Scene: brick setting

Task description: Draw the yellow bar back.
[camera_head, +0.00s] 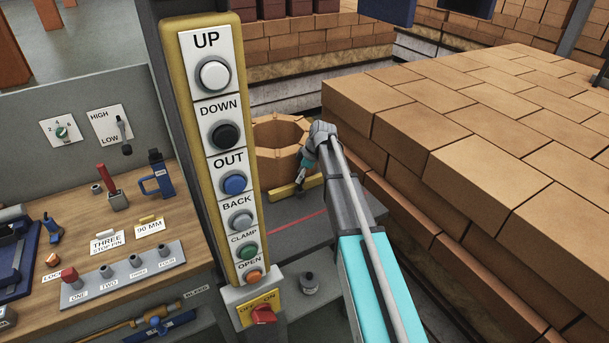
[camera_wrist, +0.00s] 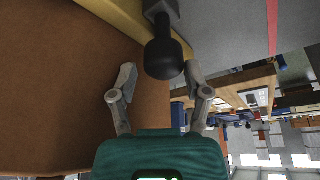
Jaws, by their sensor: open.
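The yellow bar (camera_head: 284,192) lies on the grey bench at the foot of a ring of clay bricks (camera_head: 279,150). In the wrist view the bar (camera_wrist: 112,18) runs across the top, and a dark round knob on a stem (camera_wrist: 165,58) stands out from it. My gripper (camera_head: 302,183) is at the bar and covers part of its middle in the head view. In the wrist view my gripper (camera_wrist: 160,72) is open, one finger on each side of the knob. Neither finger clearly touches it. The brick surface fills the left of that view.
A yellow-edged button panel (camera_head: 212,75) stands left of my arm, with a red OFF/ON switch (camera_head: 263,314) below. A large brick stack (camera_head: 480,130) is close on the right. A wooden workbench (camera_head: 130,205) with levers is at left. A red line (camera_head: 297,222) crosses the grey bench.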

